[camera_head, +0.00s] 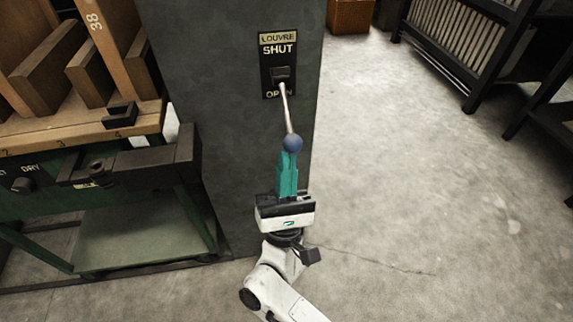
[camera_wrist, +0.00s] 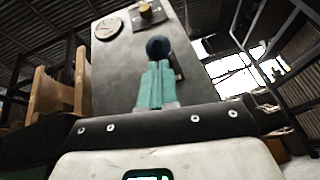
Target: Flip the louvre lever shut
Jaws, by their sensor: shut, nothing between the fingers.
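The louvre lever is a thin metal rod (camera_head: 288,112) with a dark blue ball knob (camera_head: 292,143) at its end. It comes out of a black plate (camera_head: 279,64) marked LOUVRE, SHUT at the top and OPEN at the bottom. The rod points down past the OPEN mark, which it partly covers. My gripper (camera_head: 289,155) has teal fingers, shut and empty, with their tips right at the underside of the knob in the head view. In the wrist view the knob (camera_wrist: 158,47) is just beyond the fingertips (camera_wrist: 158,64). I cannot tell whether they touch.
The plate is on a tall grey cabinet (camera_head: 225,120). A green-framed bench (camera_head: 140,225) with wooden racks (camera_head: 95,60) stands close on the left. A dark metal rack (camera_head: 455,45) is at the back right. The concrete floor (camera_head: 430,180) on the right is clear.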

